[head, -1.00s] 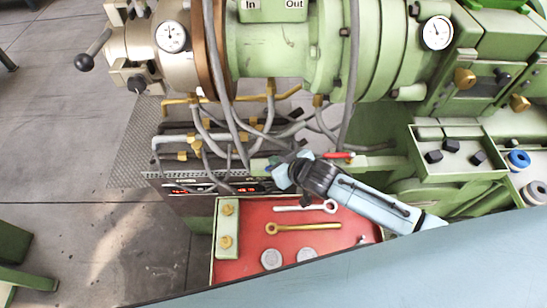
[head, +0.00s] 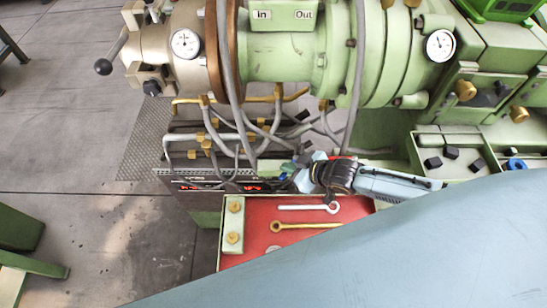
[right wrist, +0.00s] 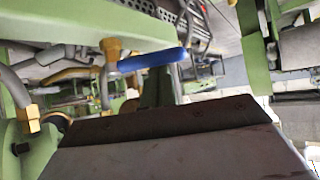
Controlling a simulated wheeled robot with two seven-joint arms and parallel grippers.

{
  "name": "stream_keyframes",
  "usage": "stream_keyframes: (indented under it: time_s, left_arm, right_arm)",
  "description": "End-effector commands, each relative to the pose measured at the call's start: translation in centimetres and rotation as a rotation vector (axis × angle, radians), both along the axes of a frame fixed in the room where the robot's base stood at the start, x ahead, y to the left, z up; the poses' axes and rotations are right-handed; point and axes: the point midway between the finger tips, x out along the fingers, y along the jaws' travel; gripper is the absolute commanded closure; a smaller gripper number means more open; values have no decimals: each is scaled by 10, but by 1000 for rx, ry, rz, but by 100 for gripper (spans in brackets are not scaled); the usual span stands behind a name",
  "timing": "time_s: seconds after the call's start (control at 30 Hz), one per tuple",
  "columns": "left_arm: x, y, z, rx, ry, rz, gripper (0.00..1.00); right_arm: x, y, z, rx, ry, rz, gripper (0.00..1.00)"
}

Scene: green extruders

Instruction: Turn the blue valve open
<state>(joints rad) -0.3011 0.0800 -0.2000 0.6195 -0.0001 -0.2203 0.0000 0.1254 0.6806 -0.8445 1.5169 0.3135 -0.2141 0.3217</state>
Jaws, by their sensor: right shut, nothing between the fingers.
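In the right wrist view a blue valve lever (right wrist: 152,60) lies nearly level, with its left end at a brass fitting (right wrist: 112,46). A dark plate-like surface fills the lower middle of that view, below the lever with a visible gap. In the head view my right gripper (head: 296,172) reaches in from the right, beside the grey hoses and above the red tray. It is shut with nothing in it. I cannot make out the blue lever clearly in the head view. My left gripper is not in view.
A red tray (head: 262,212) holds wrenches. Grey hoses (head: 262,125) hang under the green extruder barrel (head: 275,45). A red lever end (head: 343,157) lies close above my right wrist. A parts tray (head: 450,172) stands right.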

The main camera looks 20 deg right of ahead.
Motion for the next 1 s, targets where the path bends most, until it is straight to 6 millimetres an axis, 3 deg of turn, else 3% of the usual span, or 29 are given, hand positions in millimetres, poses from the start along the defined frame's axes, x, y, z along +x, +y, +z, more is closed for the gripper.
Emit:
stream_keyframes:
  time_s: [0.4, 1.0]
  left_arm:
    - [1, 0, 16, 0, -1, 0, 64]
    - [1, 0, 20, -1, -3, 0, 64]
  right_arm:
    - [-12, -17, -2, -6, 6, -5, 100]
    - [-15, -26, -2, -6, 4, -5, 100]
